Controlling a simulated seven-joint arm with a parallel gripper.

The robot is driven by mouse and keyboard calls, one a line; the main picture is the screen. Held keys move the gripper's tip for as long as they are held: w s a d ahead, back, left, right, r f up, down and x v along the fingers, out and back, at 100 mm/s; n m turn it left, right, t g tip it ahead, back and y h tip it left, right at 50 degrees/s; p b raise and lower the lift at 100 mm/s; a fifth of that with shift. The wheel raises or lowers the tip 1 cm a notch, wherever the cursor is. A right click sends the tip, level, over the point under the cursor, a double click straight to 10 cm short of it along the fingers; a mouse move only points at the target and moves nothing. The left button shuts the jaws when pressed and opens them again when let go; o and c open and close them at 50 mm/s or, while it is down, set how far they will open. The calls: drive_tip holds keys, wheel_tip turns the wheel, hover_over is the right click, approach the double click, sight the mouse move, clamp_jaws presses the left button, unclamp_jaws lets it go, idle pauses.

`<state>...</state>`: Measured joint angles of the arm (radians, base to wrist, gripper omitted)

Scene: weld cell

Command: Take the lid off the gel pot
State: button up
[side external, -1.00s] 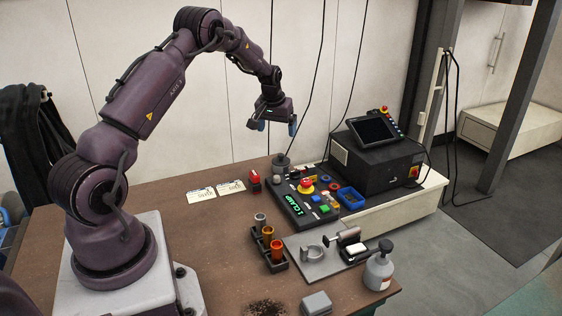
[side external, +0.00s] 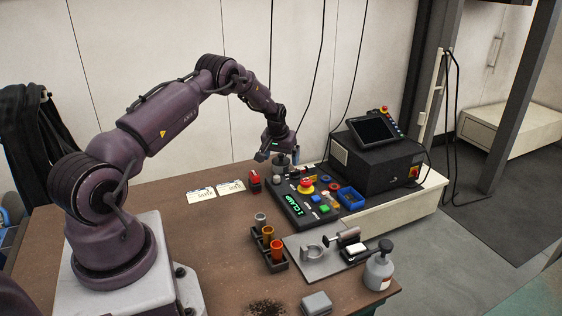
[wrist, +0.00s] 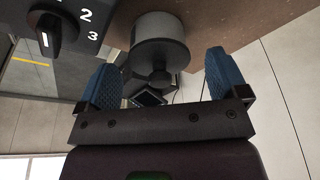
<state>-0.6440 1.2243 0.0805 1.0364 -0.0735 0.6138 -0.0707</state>
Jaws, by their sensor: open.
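The gel pot (side external: 281,172) is a small grey cylinder at the back of the table, behind the control panel. Its lid (wrist: 160,55) is a dark disc with a round knob (wrist: 160,78), and it sits on the pot in the wrist view. My gripper (side external: 278,156) is just above the pot, pointing down. In the wrist view its two blue fingers stand apart on either side of the lid, with the knob between them. The fingers are empty and show no contact with the lid. My gripper partly covers the top of the pot in the side view.
The control panel (side external: 292,213) with buttons and a dial (wrist: 48,35) lies close beside the pot. A red device (side external: 255,182) and paper cards (side external: 202,195) lie to the left. The black controller box (side external: 375,165) stands to the right. Bare table lies at the front left.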

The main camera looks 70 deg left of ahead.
drive_tip(key=c, duration=1)
drive_tip(key=shift+r, duration=0.15)
